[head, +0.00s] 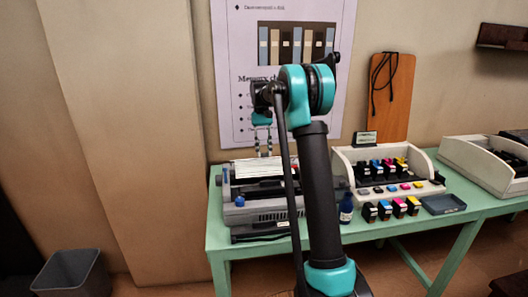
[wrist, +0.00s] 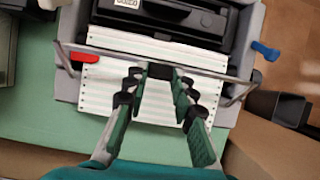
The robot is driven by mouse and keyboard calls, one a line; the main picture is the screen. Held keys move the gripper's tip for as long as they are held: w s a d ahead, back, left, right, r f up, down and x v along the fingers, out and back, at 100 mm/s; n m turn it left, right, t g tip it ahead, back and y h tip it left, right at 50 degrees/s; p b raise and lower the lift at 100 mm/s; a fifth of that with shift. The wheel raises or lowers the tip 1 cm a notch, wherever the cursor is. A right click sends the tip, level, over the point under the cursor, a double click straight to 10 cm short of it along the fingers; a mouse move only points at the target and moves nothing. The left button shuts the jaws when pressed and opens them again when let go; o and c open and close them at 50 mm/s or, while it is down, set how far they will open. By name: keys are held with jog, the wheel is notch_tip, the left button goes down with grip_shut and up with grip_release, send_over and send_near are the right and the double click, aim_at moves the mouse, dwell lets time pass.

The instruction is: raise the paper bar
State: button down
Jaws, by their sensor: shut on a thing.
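The grey and black printer (head: 264,213) stands on the green table, with white perforated paper (head: 257,167) at its top. In the wrist view, the paper bar (wrist: 112,52) is a thin rail running across the paper (wrist: 100,97), with bent arms at both ends. My gripper (wrist: 158,73) is shut on the bar near its middle, where a dark block shows between the fingertips. In the head view, my gripper (head: 263,152) points down at the paper from above. The bar is too small to make out there.
A red tab (wrist: 84,57) and a blue lever (wrist: 265,50) sit on the printer's sides. To the right are a blue bottle (head: 346,208), a white cartridge stand (head: 345,163), several cartridges and a dark tray (head: 443,204). A poster hangs on the wall behind.

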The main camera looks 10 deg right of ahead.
dwell(0.3)
jog(key=c, duration=1.2)
grip_release()
jog(key=v, duration=1.2)
jog(key=shift+c, duration=0.7)
